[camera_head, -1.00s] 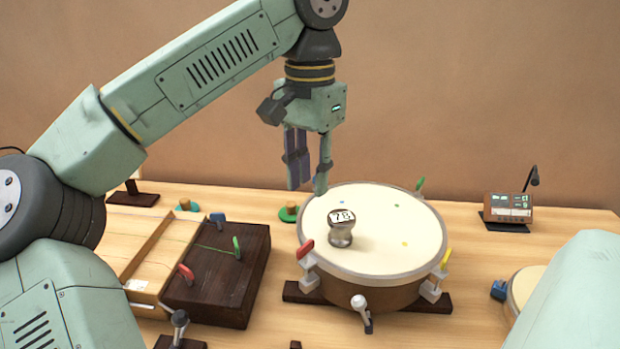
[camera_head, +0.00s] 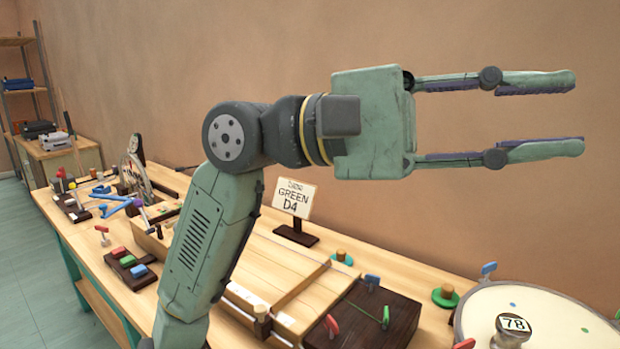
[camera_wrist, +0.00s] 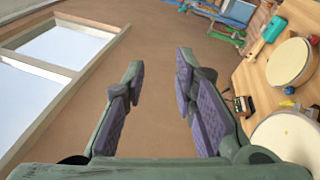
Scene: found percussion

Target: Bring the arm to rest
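My gripper (camera_head: 540,118) is raised high above the workbench in the head view, pointing to the right with the arm bent at the elbow. Its two fingers are spread apart with nothing between them. In the wrist view the open fingers (camera_wrist: 158,85) frame bare wall. A metal weight marked 78 (camera_head: 511,333) stands on the pale drum (camera_head: 565,310) at the lower right, well below my gripper and apart from it.
The wooden bench (camera_head: 88,240) carries a sign reading GREEN D4 (camera_head: 294,199), a dark wooden block (camera_head: 375,318) with coloured pegs, and clamps further left. A window (camera_wrist: 60,48) shows in the wrist view. The air around my gripper is clear.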

